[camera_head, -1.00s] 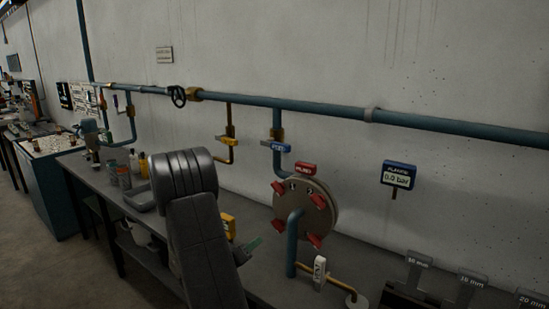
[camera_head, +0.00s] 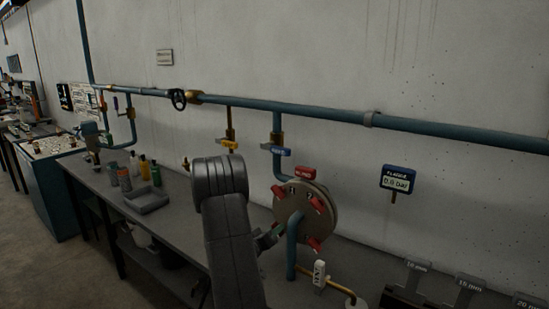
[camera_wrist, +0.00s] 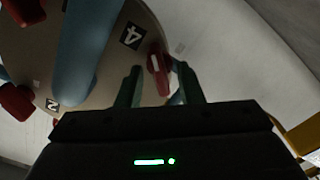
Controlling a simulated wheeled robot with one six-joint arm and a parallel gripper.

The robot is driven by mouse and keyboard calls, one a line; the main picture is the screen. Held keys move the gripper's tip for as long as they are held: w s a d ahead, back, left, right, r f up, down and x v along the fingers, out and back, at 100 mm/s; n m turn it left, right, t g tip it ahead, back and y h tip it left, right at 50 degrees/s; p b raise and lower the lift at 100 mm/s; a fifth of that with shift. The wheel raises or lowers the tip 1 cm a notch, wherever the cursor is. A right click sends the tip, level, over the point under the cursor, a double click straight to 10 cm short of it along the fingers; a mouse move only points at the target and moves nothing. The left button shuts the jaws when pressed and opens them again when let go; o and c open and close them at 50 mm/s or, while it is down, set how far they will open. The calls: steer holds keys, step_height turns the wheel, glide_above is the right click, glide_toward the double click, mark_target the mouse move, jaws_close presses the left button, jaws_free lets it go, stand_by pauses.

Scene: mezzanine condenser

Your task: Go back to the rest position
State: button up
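My gripper (camera_wrist: 160,85) is open, its two dark green fingers apart in the wrist view. A red clamp (camera_wrist: 157,72) with a pale stripe shows between and beyond the fingertips; I cannot tell whether they touch it. The clamp sits at the rim of the round flange (camera_wrist: 110,85), near a label "4". In the head view my gripper (camera_head: 268,238) is partly hidden behind my arm, at the lower left of the flange (camera_head: 327,218). Nothing is visibly held.
A blue pipe (camera_head: 292,250) stands in front of the flange. A gauge (camera_head: 397,180) reads 0.0 bar. A grey tray (camera_head: 147,200) and bottles stand on the bench at left.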

steer(key=shift+d+m+b, duration=0.1)
steer(key=shift+m+b, duration=1.65)
steer(key=shift+m, duration=1.35)
